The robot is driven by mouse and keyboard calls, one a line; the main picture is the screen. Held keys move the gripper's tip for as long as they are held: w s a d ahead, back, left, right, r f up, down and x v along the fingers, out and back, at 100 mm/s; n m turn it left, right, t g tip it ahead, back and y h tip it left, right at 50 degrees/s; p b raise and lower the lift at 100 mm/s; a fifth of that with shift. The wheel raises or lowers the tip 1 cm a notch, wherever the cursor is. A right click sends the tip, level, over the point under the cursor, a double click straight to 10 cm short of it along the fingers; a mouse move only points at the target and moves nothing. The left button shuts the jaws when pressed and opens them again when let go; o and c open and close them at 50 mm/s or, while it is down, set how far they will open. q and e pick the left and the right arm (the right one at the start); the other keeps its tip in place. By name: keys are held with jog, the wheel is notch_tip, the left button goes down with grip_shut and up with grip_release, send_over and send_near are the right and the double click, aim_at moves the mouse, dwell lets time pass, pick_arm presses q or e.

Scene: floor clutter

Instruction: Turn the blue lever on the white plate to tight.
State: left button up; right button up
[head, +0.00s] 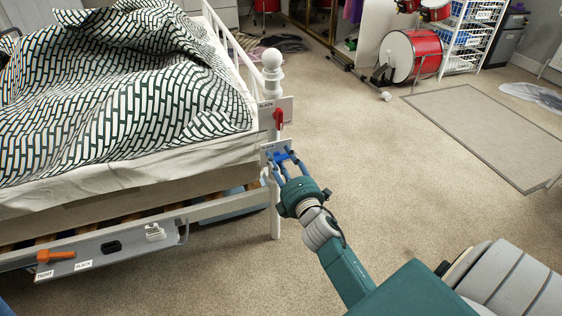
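The blue lever (283,156) is on a small white plate (268,147) on the bed's corner post. A label on that plate is too small to read surely. My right gripper (281,157) is at the lever, with one finger to each side of it. The fingers stand apart and look open. They hide part of the lever and plate, and I cannot tell whether they touch the lever. My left gripper is not in view.
A red lever (278,119) sits just above on another white plate, labelled SLACK. An orange lever (57,255) is on a grey panel (130,243) along the bed's side, with TIGHT and SLACK labels. The carpet (370,150) right of the post is clear.

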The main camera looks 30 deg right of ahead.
jog(key=shift+w, duration=0.1)
grip_shut()
dwell(0.3)
